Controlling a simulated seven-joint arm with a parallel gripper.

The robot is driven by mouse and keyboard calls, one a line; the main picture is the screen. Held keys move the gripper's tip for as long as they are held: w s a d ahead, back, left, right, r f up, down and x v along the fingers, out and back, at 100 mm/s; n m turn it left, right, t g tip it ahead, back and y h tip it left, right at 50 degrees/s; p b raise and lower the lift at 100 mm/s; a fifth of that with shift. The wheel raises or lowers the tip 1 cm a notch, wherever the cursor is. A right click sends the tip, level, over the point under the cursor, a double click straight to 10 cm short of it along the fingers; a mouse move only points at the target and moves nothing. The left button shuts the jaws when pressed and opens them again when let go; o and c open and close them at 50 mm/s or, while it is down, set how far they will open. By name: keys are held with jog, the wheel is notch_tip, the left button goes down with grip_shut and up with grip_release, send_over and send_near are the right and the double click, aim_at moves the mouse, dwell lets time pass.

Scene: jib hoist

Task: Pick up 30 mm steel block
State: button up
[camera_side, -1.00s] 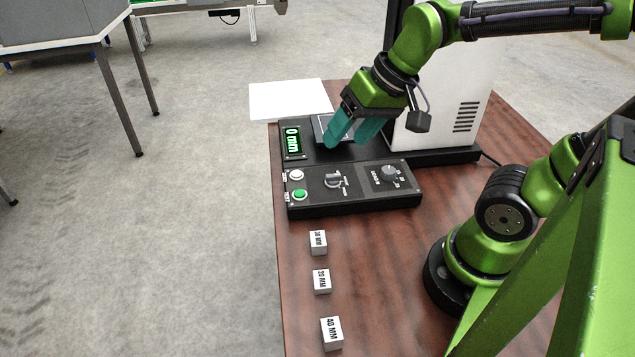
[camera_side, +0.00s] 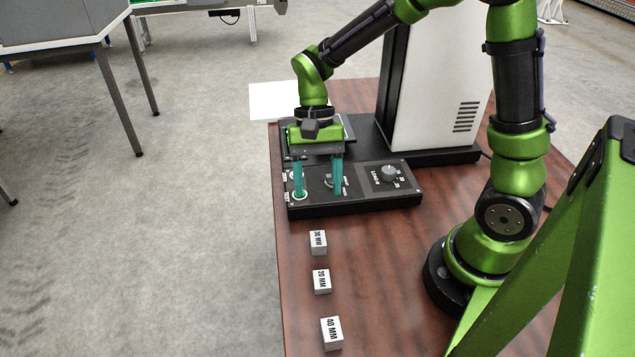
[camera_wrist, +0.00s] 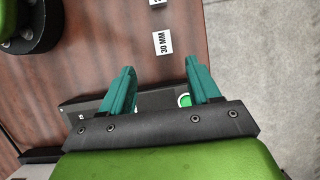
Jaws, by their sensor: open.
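The 30 mm steel block (camera_side: 318,242) is a small pale cube with a black "30 MM" label. It sits on the wooden table just in front of the control panel, and also shows in the wrist view (camera_wrist: 163,43). My gripper (camera_side: 318,192) has teal fingers, is open and empty, and points down over the control panel. In the wrist view the gripper (camera_wrist: 160,75) has its fingers spread, with the block lying beyond the fingertips, apart from them.
Blocks marked 20 MM (camera_side: 321,281) and 40 MM (camera_side: 332,333) stand in line with it nearer the camera. The control panel (camera_side: 370,205) has knobs and a green button under my gripper. The table's left edge is close to the blocks; bare wood (camera_side: 385,270) lies right.

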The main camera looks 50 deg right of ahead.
send_over(318, 238)
jog(key=w+d, duration=0.1)
jog(key=d, duration=0.1)
notch_tip(318, 238, down, 5)
jog(key=shift+w+r, duration=0.1)
jog(key=shift+w+x, duration=0.15)
jog(key=shift+x, duration=1.2)
jog(key=shift+w+x, duration=0.15)
jog(key=shift+x, duration=1.25)
jog(key=shift+c, duration=0.3)
grip_shut()
